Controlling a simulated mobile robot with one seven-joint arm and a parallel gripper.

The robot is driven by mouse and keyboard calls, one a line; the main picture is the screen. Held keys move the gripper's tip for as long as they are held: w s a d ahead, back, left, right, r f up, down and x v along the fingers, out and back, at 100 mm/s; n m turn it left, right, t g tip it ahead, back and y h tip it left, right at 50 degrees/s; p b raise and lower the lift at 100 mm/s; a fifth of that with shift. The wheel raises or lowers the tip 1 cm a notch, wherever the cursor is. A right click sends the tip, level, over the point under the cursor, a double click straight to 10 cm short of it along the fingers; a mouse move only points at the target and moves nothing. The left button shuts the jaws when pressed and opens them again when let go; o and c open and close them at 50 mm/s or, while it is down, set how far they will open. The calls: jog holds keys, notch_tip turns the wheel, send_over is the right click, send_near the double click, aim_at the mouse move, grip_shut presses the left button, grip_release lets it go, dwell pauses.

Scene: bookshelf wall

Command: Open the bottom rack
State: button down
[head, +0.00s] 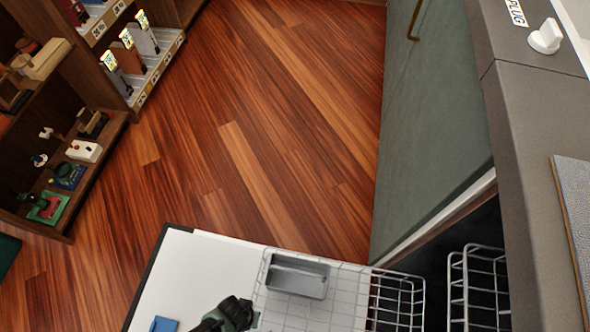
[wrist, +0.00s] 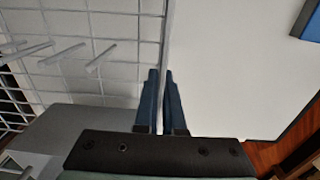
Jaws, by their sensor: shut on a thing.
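The bottom rack (head: 345,290) is a white wire basket. It stands out of the dark machine opening, over the white open door (head: 195,270). It fills the left of the wrist view as a wire grid with prongs (wrist: 110,25). My gripper (head: 240,312) is at the rack's outer end in the head view. In the wrist view my gripper's blue fingers (wrist: 160,75) are nearly together on the rack's edge wire. The fingertips are small in the head view, so the exact contact is hard to see there.
A grey metal tin (head: 298,278) sits in the rack. Another wire rack (head: 478,285) is inside the opening at right. A blue block (head: 163,324) lies on the door. The wooden floor (head: 250,120) is clear up to the shelves (head: 85,160) at left.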

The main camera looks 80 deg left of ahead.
jog(key=shift+s+a, duration=0.25)
jog(key=shift+s, duration=0.4)
jog(key=shift+s+a, duration=0.2)
jog(key=shift+s, duration=0.45)
jog(key=c, duration=1)
grip_release()
notch_tip(320, 180, up, 13)
jog(key=p, duration=0.7)
jog(key=shift+p, duration=0.35)
